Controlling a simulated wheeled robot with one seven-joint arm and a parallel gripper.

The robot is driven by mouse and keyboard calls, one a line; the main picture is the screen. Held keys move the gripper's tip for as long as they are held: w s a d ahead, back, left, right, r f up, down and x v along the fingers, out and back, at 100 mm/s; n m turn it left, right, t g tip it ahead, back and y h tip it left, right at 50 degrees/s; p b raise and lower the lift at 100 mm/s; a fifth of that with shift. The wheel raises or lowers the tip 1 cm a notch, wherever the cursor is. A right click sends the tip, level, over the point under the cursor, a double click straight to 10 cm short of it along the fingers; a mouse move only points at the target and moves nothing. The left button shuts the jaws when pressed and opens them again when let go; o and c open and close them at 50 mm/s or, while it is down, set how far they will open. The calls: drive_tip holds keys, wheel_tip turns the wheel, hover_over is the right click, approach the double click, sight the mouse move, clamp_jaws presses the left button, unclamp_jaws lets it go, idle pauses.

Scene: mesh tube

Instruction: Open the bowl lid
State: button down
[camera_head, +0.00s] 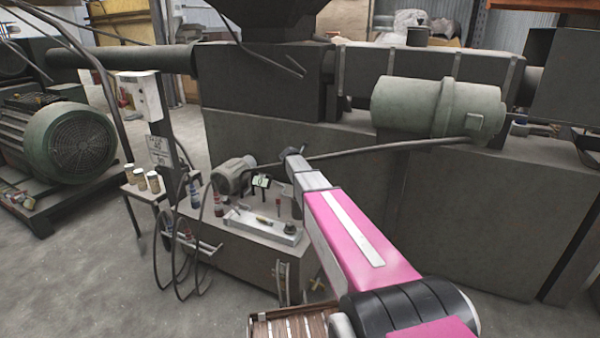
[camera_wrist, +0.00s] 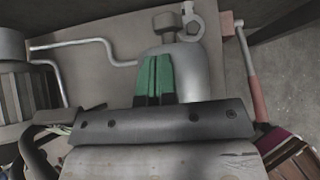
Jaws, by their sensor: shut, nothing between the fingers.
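In the wrist view, my gripper (camera_wrist: 154,68) has its green fingers together, with nothing between them. Past and beside the fingers is a rounded grey metal body (camera_wrist: 190,68), with a knob and a ring-ended fitting (camera_wrist: 188,22) on top. I cannot tell whether this is the bowl, and no lid is clearly distinguishable. The fingers overlap the body in the picture; contact cannot be told. In the head view, my pink arm reaches toward the small machine box (camera_head: 240,250), and the fingers cannot be made out clearly.
A bent metal pipe (camera_wrist: 95,42) and a ribbed grey motor (camera_wrist: 18,85) lie left of the fingers. A red-handled tool (camera_wrist: 255,92) is at right. A slatted wooden crate (camera_head: 290,328) stands low in front. The large grey machine (camera_head: 355,185) stands behind; open floor (camera_head: 80,270) is at left.

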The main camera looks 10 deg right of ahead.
drive_tip(key=shift+g+y, duration=0.5)
drive_tip(key=shift+g, duration=0.2)
drive_tip(key=shift+w+d+f, duration=0.2)
drive_tip(key=shift+w+d, duration=0.45)
drive_tip(key=shift+w, duration=0.25)
drive_tip(key=shift+w+d+f, duration=0.2)
drive_tip(key=shift+w+d, duration=0.45)
drive_tip(key=shift+w, duration=0.2)
